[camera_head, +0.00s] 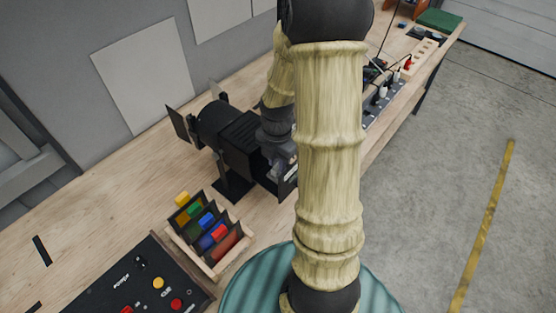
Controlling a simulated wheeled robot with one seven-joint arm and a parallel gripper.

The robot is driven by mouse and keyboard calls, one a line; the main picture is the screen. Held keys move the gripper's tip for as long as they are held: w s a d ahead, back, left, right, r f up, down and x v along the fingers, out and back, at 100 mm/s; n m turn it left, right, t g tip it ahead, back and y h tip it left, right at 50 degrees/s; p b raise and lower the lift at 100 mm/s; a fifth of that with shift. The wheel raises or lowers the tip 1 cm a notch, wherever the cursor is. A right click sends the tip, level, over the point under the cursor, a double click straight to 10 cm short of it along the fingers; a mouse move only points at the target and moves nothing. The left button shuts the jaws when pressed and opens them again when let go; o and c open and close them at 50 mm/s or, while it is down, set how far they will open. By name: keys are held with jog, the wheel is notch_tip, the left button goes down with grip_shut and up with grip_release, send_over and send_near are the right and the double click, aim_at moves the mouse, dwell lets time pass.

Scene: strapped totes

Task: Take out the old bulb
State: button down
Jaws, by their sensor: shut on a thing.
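A black stage lamp (238,141) with flaps at its front left stands on the wooden bench, on a dark base. My gripper (281,163) is at the lamp's right end, partly hidden by my own arm. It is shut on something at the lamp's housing. The held thing is too hidden to make out; by its place it appears to be the old bulb. I cannot tell whether it is still in its socket.
A wooden rack (212,235) with coloured pieces stands in front of the lamp. A black control panel (130,281) with buttons lies at the lower left. A teal round top (255,290) is at the bottom. Cables and small parts lie farther along the bench (75,222).

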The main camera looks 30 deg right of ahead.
jog(key=shift+w+r+p, duration=0.1)
jog(key=shift+r+p, duration=2.4)
jog(key=shift+p, duration=0.1)
